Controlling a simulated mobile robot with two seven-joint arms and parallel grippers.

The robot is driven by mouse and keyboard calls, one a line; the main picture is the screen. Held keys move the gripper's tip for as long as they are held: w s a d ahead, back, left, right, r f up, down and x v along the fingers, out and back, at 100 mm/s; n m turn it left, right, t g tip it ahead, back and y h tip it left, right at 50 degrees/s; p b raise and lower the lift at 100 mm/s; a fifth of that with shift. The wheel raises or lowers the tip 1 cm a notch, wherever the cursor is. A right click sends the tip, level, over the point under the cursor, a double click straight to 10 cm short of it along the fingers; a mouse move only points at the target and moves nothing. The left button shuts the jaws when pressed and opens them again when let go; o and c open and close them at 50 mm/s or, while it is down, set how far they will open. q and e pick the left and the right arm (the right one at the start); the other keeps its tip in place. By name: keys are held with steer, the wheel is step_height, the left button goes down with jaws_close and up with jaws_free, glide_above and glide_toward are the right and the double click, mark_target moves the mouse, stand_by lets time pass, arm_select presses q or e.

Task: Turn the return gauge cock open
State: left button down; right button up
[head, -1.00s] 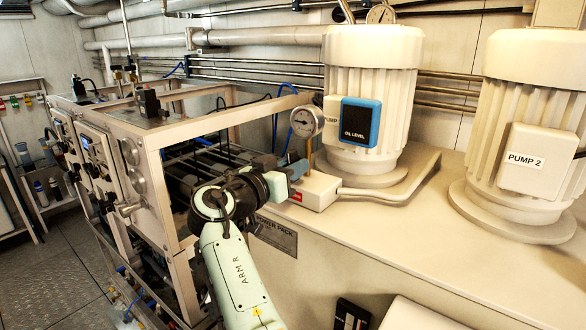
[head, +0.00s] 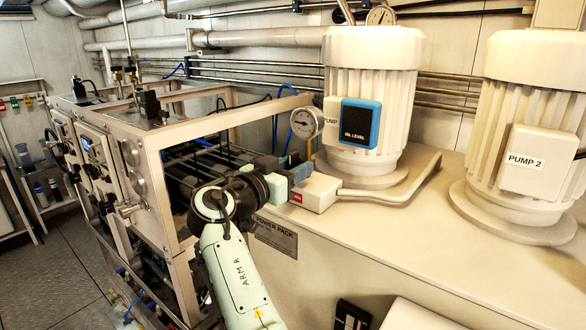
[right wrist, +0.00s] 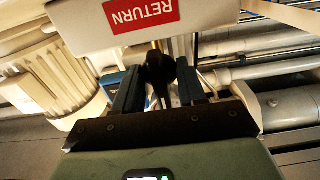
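The return gauge cock shows in the right wrist view as a dark handle (right wrist: 160,70) below a white block with a red RETURN label (right wrist: 140,10). My right gripper (right wrist: 161,84) has one finger on each side of the handle, and both appear to touch it. In the head view the right gripper (head: 300,173) is at the left end of the white block (head: 318,192), below the round gauge (head: 306,122). The fingers largely hide the cock there, so its exact angle is unclear. My left gripper is not in view.
The pump 1 motor (head: 372,90) with its oil level box (head: 360,124) stands close behind the block. Pump 2 (head: 525,120) is at the right. An open metal frame (head: 180,180) rises left of my right arm. The cabinet top (head: 400,225) in front is clear.

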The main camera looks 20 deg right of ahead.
steer(key=shift+s+a+f, duration=0.1)
steer(key=shift+s+a, duration=0.15)
steer(key=shift+a, duration=0.15)
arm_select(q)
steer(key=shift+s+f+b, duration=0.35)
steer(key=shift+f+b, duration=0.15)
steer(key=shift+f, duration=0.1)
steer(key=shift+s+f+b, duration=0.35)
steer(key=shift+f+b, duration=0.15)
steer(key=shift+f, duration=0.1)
arm_select(e)
steer(key=v, duration=1.2)
steer(key=shift+s, duration=0.2)
steer(key=shift+a, duration=0.1)
